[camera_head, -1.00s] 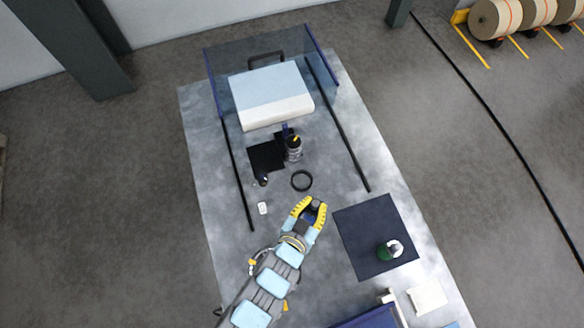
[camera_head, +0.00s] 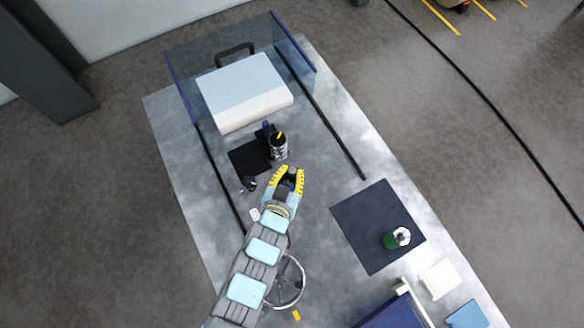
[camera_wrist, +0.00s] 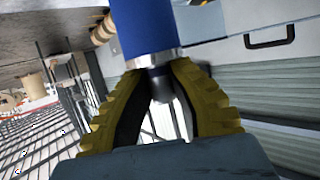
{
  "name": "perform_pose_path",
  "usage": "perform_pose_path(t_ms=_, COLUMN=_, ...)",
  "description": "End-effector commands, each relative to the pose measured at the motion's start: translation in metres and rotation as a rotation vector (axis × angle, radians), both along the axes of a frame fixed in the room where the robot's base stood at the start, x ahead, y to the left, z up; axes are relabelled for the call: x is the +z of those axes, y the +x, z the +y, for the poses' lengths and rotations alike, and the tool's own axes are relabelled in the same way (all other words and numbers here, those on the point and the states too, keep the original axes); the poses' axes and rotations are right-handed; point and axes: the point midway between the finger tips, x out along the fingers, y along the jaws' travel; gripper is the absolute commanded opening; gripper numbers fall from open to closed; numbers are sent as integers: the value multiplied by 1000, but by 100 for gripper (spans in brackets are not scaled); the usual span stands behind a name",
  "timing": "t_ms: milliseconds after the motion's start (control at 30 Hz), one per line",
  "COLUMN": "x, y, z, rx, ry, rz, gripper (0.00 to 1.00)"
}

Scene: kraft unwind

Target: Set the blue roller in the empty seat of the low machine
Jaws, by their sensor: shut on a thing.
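My gripper (camera_head: 290,178) is over the grey table. In the wrist view its yellow fingers (camera_wrist: 160,100) close around the dark, narrow end of the blue roller (camera_wrist: 148,25). The roller has a metal collar, and its far part runs out of the top of that view. In the head view the fingers mostly hide it. I cannot make out an empty seat.
A dark upright cylinder with a yellow mark (camera_head: 279,147) stands just beyond my fingertips. Black rails (camera_head: 330,125) flank the work area. On the right, a dark mat (camera_head: 362,222) holds a green-and-white bottle (camera_head: 397,238). A shiny hoop (camera_head: 287,282) shows beside my arm.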

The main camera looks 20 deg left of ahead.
Motion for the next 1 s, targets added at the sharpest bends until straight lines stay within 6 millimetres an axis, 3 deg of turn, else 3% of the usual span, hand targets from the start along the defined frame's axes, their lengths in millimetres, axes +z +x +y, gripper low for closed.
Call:
perform_pose_path(t_ms=433, x=-50, y=44, z=19, rx=-1, ry=-2, rz=-1, gripper=0)
perform_pose_path(t_ms=767, x=-64, y=55, z=23, rx=-2, ry=-1, rz=0, gripper=0)
perform_pose_path(t_ms=1000, x=-94, y=54, z=24, rx=0, ry=-3, rz=0, gripper=0)
